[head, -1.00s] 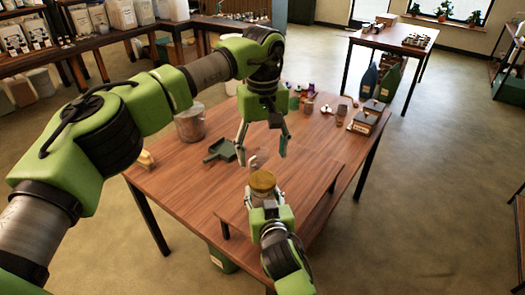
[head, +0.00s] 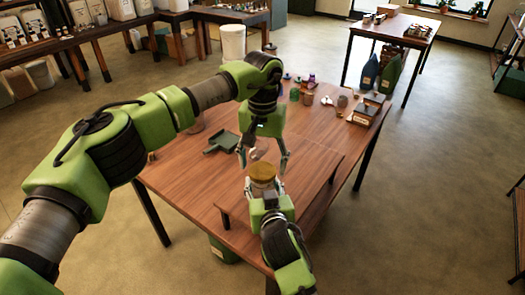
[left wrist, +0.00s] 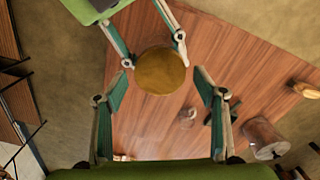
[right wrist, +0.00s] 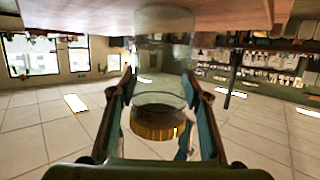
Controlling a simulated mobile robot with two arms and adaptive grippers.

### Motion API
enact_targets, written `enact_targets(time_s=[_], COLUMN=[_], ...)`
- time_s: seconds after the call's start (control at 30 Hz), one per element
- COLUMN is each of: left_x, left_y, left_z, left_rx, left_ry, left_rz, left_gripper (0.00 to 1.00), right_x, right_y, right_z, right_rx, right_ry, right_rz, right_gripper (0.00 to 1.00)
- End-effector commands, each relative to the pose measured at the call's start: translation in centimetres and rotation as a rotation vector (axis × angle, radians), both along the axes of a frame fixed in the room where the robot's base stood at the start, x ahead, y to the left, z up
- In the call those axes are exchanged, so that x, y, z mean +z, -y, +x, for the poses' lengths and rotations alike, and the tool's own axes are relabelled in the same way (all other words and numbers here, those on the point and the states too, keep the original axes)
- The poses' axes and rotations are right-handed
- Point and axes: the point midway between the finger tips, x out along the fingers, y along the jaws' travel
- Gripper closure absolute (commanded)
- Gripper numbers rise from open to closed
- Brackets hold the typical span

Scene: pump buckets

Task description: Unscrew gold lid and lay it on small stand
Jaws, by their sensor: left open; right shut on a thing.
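A clear glass jar (right wrist: 160,98) with a gold lid (head: 262,172) is held between the fingers of my right gripper (right wrist: 158,78), above the table. The lid is on the jar; it shows as a round gold disc in the left wrist view (left wrist: 160,70). My left gripper (head: 262,166) points down over the lid, open. Its fingertips (left wrist: 160,83) are on either side of the lid, apart from it. A low wooden stand (head: 317,185) is at the table's near side; I cannot tell whether it is the small stand.
The wooden table (head: 185,183) carries a dark green dustpan-like tray (head: 221,142). A small glass thing (left wrist: 187,117) is near the jar, and a metal pot (left wrist: 262,138) is farther off. Cups and small boxes (head: 366,113) stand at the back right. The table's left front is clear.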

Motion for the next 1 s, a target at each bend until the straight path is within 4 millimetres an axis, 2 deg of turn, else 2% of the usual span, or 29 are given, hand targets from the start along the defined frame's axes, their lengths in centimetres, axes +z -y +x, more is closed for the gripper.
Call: enact_targets(time_s=[0.13,0.4,0.43,0.57,0.6,0.8,0.87,1.0], left_x=[-1.04,-1.20,-1.20,-1.18,-1.18,-1.17,-1.17,-1.15], left_y=[-0.05,-0.04,-0.04,-0.04,-0.04,-0.04,-0.05,-0.04], left_z=[-0.02,0.01,0.00,0.00,0.00,0.00,0.00,0.00], left_rx=[0.000,0.001,0.001,0.001,0.001,0.048,0.116,0.371], left_ry=[-0.001,0.000,0.000,0.000,0.000,0.000,0.000,0.000], left_rz=[0.001,0.001,0.001,0.001,0.001,0.001,0.001,0.001], left_gripper=[0.36,0.36,0.38,0.72,0.76,0.76,0.76,0.76], right_x=[-0.19,-0.20,-0.21,-0.21,-0.21,-0.22,-0.22,-0.23], right_y=[-0.01,0.00,0.00,-0.01,-0.01,0.00,0.00,0.00], right_z=[-0.05,-0.05,-0.06,-0.06,-0.06,-0.06,-0.06,-0.06], right_rx=[0.000,0.000,0.000,0.000,0.000,0.000,0.000,0.000], right_ry=[-0.004,-0.004,-0.004,-0.004,-0.004,-0.005,-0.005,-0.005], right_rz=[-0.001,-0.001,-0.001,-0.001,-0.001,-0.001,-0.001,-0.001], right_gripper=[1.00,1.00,1.00,1.00,1.00,1.00,1.00,1.00])
